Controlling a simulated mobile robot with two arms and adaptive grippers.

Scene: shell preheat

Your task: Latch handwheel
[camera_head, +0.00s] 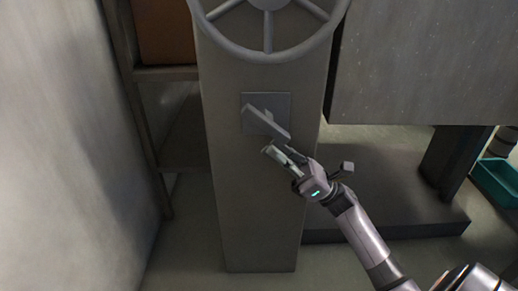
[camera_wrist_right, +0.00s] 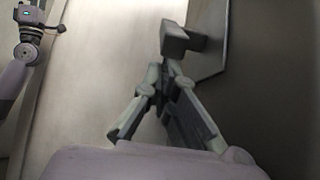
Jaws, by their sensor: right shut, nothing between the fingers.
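A grey spoked handwheel (camera_head: 267,48) sits at the top of a grey column (camera_head: 222,150), cut off by the upper picture edge. Below it, a square plate (camera_head: 281,101) is fixed to the column. A short grey latch lever (camera_head: 266,122) stands out from the plate and slants down to the right. My right gripper (camera_head: 273,153) is just below the lever's lower end, shut and empty. In the right wrist view the lever (camera_wrist_right: 181,40) appears just beyond the fingertips (camera_wrist_right: 164,72); I cannot tell whether they touch it. My left gripper is not in view.
A large grey box-like body (camera_head: 430,65) overhangs at the right, with a dark low base (camera_head: 380,185) below. A shelf frame (camera_head: 150,120) stands left of the column, beside a pale wall (camera_head: 70,150). A teal bin (camera_head: 497,180) is at the far right.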

